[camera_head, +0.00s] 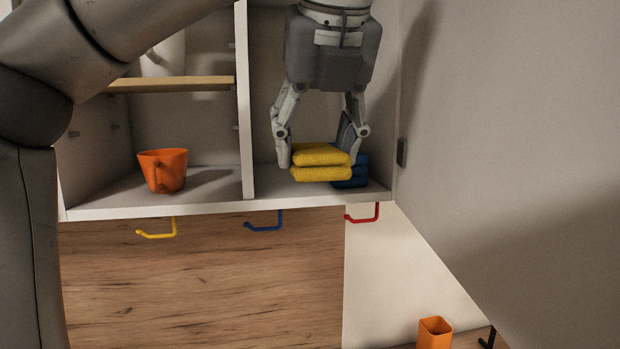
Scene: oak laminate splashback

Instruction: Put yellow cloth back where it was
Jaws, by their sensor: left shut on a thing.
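The yellow cloth (320,162) is a folded stack in the right compartment of the open wall cabinet. My left gripper (322,158) reaches down from above and is shut on the yellow cloth, one finger on each side. The cloth is at the compartment floor; I cannot tell if it rests on it. A folded blue cloth (352,177) lies just behind and to the right, partly hidden by the yellow cloth and the finger. Below the cabinet hang a yellow hook (157,233), a blue hook (265,224) and a red hook (363,214). My right gripper is not in view.
A vertical divider (244,110) stands left of the gripper. An open door (510,130) closes off the right. An orange cup (434,333) stands below.

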